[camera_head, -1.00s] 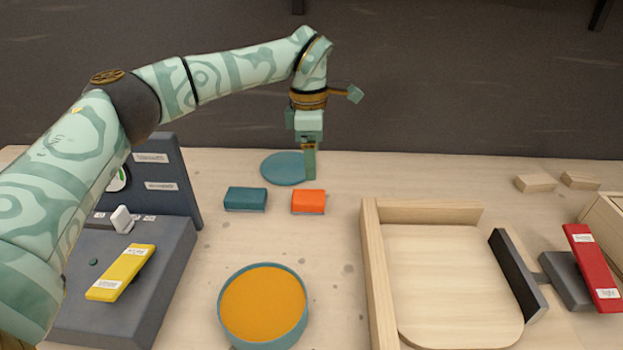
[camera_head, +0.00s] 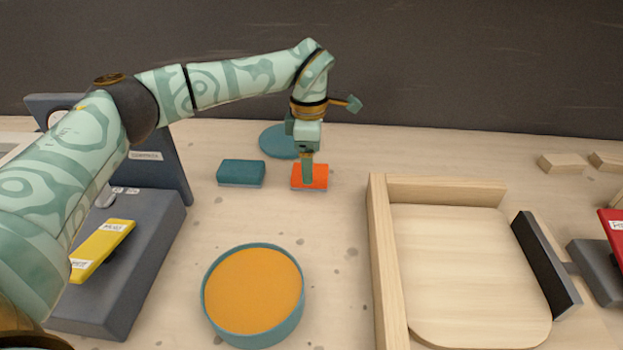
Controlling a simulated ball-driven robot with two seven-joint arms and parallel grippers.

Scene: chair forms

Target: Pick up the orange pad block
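The orange pad block (camera_head: 320,178) lies on the wooden table in the head view, beside a teal pad block (camera_head: 241,173) to its left. My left gripper (camera_head: 308,176) points down at the orange block. A finger overlaps the block's middle in the picture and hides part of it. The other finger cannot be made out, so I cannot tell whether the gripper is open or shut on the block. My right gripper is not in view.
A teal disc (camera_head: 278,141) lies behind the blocks. A round dish with an orange fill (camera_head: 254,290) stands in front. A wooden tray (camera_head: 378,260) is to the right, a grey console with a yellow lever (camera_head: 102,250) to the left. Small wooden blocks (camera_head: 561,163) lie at the far right.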

